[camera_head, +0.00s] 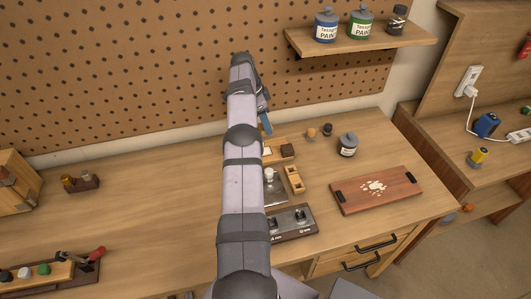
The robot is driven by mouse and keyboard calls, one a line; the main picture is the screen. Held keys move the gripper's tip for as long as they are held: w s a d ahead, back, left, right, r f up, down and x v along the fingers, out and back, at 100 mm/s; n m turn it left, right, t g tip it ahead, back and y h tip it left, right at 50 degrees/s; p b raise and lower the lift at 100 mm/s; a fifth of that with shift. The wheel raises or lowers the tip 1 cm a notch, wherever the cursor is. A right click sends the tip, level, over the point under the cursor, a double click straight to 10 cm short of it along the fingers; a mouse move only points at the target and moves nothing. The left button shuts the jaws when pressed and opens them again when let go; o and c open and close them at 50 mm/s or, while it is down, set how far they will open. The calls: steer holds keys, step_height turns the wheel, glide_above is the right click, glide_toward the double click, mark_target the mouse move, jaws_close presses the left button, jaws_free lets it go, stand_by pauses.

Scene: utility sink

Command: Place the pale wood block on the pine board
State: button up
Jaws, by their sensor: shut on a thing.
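My arm rises through the middle of the view and bends down at its far end. My gripper (265,122) shows only in part at the right of the arm, as a narrow blue piece pointing down above the bench. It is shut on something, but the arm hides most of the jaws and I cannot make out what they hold. I cannot pick out the pale wood block for sure. A light wooden board (275,140) lies below the gripper, partly behind the arm; I cannot tell whether it is the pine board. A white piece and a dark brown block (287,151) are on it.
A reddish-brown board with black handles (400,186) and pale flakes lies at right. A grey pot (348,145) stands behind it. A light wooden piece with dark openings (293,179) and a dark control panel (292,222) are right of my arm.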

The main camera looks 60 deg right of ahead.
steer(key=b, duration=0.5)
glide_toward(269, 151)
steer(key=shift+s+d+f, duration=0.15)
steer(key=shift+s+d, duration=0.35)
steer(key=shift+d, duration=0.05)
steer(key=shift+f, duration=0.15)
steer(key=shift+f+p, duration=0.55)
steer(key=shift+f, duration=1.55)
steer(key=shift+f, duration=0.2)
steer(key=o, duration=1.1)
steer(key=shift+r, duration=0.1)
